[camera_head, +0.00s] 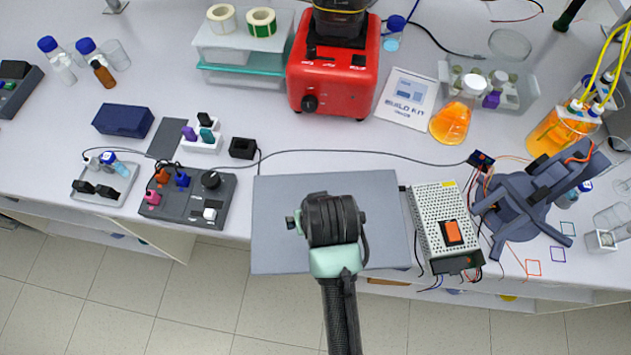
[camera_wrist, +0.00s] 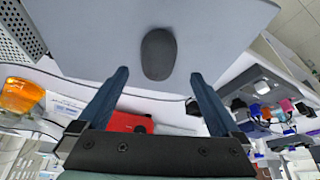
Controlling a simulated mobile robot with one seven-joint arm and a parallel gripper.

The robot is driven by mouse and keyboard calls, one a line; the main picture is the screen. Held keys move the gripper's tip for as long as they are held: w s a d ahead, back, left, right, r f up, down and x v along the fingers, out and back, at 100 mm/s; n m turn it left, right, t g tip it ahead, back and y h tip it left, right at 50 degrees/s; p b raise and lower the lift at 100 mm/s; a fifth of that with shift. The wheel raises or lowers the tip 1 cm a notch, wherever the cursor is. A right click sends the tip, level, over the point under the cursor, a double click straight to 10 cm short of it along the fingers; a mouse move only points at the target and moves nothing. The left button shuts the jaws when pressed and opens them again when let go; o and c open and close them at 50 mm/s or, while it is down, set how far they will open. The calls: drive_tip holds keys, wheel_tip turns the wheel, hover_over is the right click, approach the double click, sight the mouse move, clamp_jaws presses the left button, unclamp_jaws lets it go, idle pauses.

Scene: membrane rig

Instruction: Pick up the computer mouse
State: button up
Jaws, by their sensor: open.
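The computer mouse (camera_wrist: 158,54) is dark, smooth and oval. In the wrist view it lies on the grey mat (camera_wrist: 220,35), near the top middle. My gripper (camera_wrist: 160,76) is open, with one dark finger to either side of the mouse's line in the picture. The mouse appears centred between the fingers, just past their tips, with nothing held. In the head view my arm covers the middle of the mat (camera_head: 275,235), and the mouse and fingertips are hidden behind it.
A perforated metal power supply (camera_head: 433,225) stands right beside the mat. A dark control box (camera_head: 187,198) with knobs sits to the left. A red machine (camera_head: 335,75) stands behind, and a cable (camera_head: 370,156) runs along the mat's back edge.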

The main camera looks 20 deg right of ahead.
drive_tip(key=shift+d+p+x, duration=0.2)
drive_tip(key=shift+p+x, duration=0.4)
drive_tip(key=shift+x, duration=2.3)
drive_tip(key=shift+w+r, duration=0.1)
drive_tip(key=c, duration=1.4)
